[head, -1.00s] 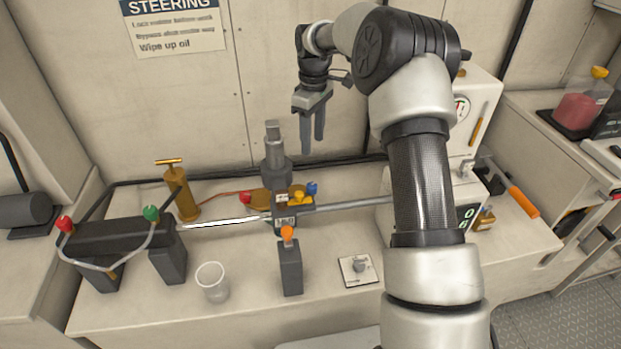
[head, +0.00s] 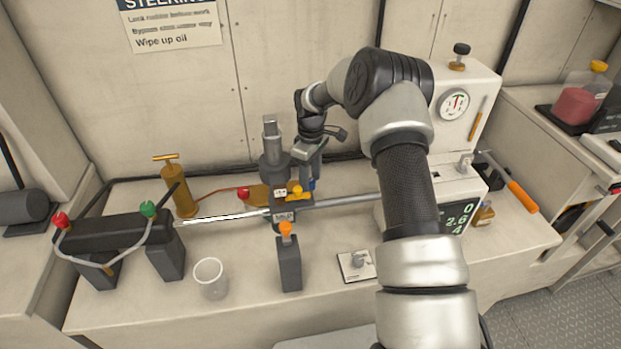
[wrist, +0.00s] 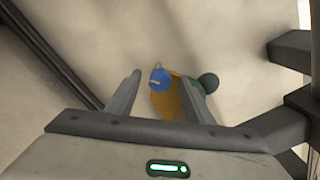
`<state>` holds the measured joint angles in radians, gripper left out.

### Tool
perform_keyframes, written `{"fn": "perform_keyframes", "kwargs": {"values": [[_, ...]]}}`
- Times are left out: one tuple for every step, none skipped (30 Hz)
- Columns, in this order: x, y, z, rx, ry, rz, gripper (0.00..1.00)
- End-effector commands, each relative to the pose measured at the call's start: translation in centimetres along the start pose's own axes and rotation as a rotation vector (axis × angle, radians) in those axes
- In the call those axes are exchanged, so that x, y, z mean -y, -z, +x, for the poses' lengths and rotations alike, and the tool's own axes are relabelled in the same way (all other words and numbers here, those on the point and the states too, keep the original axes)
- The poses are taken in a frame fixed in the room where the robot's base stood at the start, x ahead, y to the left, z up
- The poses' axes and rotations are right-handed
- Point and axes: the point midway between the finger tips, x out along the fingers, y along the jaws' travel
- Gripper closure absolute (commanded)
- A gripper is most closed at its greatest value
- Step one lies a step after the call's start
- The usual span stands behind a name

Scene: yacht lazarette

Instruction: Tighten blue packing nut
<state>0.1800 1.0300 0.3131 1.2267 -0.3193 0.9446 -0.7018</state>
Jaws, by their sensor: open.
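The blue packing nut (wrist: 160,79) shows in the wrist view between my two fingertips, with an orange-yellow body beneath it. In the head view the blue nut (head: 312,184) is mostly hidden behind my fingers, at the right of the yellow fitting (head: 294,192) on the rod. My gripper (head: 309,173) points down over it, and its fingers (wrist: 161,84) are open, one on either side of the nut in the picture. I cannot tell whether they touch it or how far above it they are.
A grey upright post (head: 271,150) stands just left of my gripper. A dark stand with an orange knob (head: 288,262), a clear cup (head: 210,278) and a brass pump (head: 180,192) are nearby. A white gauge cabinet (head: 470,95) stands right. The front bench is partly clear.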

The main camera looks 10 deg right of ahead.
Motion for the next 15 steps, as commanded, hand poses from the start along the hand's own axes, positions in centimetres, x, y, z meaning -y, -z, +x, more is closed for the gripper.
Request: {"fn": "perform_keyframes", "kwargs": {"values": [[-0.01, 0.01, 0.05, 0.000, 0.000, 0.000, 0.53], [-0.01, 0.01, 0.06, 0.000, 0.000, 0.000, 0.53], [-0.01, 0.01, 0.05, 0.000, 0.000, 0.000, 0.53], [-0.01, 0.00, 0.04, 0.000, 0.000, 0.000, 0.53], [-0.01, 0.00, 0.04, 0.000, 0.000, 0.000, 0.53], [-0.01, 0.00, 0.03, 0.000, 0.000, 0.000, 0.53], [-0.01, 0.00, 0.03, 0.000, 0.000, 0.000, 0.56], [-0.01, 0.00, 0.03, 0.000, 0.000, 0.000, 0.61], [-0.01, 0.00, 0.02, 0.000, 0.000, 0.000, 0.68], [-0.01, 0.00, 0.02, 0.000, 0.000, 0.000, 0.73], [-0.01, 0.00, 0.01, 0.000, 0.000, 0.000, 0.78], [-0.01, -0.01, 0.01, 0.000, 0.000, 0.000, 0.85], [-0.01, -0.01, 0.01, 0.000, 0.000, 0.000, 0.90], [-0.01, 0.00, 0.00, 0.000, 0.000, 0.000, 0.94], [-0.01, -0.01, 0.00, 0.000, 0.000, 0.001, 0.94]]}}
